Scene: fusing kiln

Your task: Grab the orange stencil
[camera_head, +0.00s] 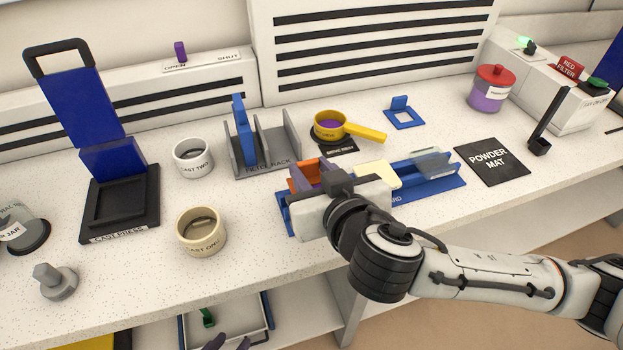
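The orange stencil (302,176) shows as a small orange patch at the left end of the blue board, in the middle of the view. My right gripper (322,184) reaches in from the right and is over that end of the board, right at the orange stencil. Its body hides most of the stencil and its own fingertips, so I cannot tell whether it is open or shut on it. Dark tips at the bottom edge appear to be my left gripper (228,343), low and far from the stencil. Its opening is unclear.
The blue board (447,186) also holds a cream piece (377,174) and grey-blue pieces. A filter rack (262,169), a yellow-handled sieve (362,133) and a small blue stand (404,121) are behind. The black powder mat (492,161) lies right. Cup one (201,238) stands left.

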